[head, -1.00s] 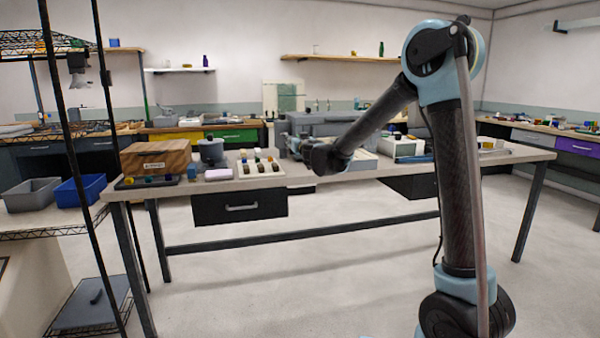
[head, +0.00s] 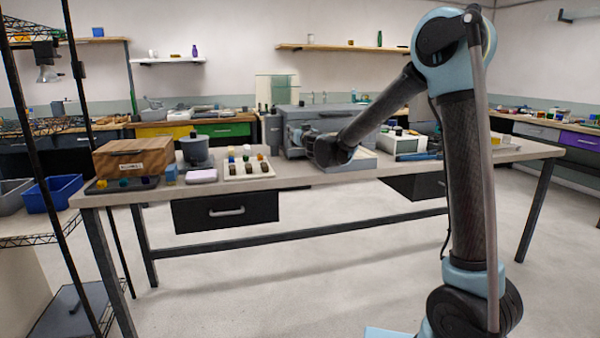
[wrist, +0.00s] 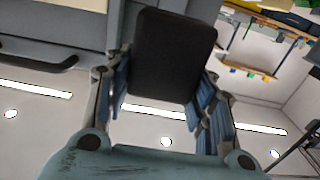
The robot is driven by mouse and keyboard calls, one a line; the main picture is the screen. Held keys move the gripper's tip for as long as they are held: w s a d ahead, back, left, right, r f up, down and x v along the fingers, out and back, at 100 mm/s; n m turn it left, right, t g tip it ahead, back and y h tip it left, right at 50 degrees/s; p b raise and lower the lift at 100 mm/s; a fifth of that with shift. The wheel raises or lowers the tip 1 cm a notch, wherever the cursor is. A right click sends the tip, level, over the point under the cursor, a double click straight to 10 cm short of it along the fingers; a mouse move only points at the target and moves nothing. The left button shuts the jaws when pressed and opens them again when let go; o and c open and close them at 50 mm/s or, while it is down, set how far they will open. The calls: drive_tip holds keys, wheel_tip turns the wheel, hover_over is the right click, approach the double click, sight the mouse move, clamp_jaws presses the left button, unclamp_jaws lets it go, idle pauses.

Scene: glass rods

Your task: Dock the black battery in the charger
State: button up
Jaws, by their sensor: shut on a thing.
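The black battery (wrist: 172,55) is a dark rounded block in the wrist view, held upright between the two blue-padded fingers of my gripper (wrist: 168,95). The gripper is shut on it. In the head view my gripper (head: 300,140) is over the back middle of the workbench, in front of a grey boxy machine (head: 340,112). The battery is not clearly visible there, lost behind the wrist or too small. I cannot tell for certain which device is the charger. A grey surface (wrist: 60,50) lies left of the battery in the wrist view.
On the workbench (head: 245,188) stand a wooden box (head: 133,158), a grey pot (head: 195,150), a pale pink block (head: 201,176) and a white tray of small coloured items (head: 250,177). A white device (head: 403,147) stands right of my forearm.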

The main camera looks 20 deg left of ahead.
drive_tip(key=shift+s+a+f, duration=0.15)
drive_tip(key=shift+a+f, duration=0.05)
drive_tip(key=shift+f, duration=0.25)
wheel_tip(320, 180, down, 4)
drive_tip(key=shift+a, duration=0.1)
drive_tip(key=shift+f, duration=2.55)
drive_tip(key=shift+f, duration=0.1)
drive_tip(key=o, duration=1.3)
drive_tip(key=v, duration=1.2)
drive_tip(key=shift+s, duration=0.1)
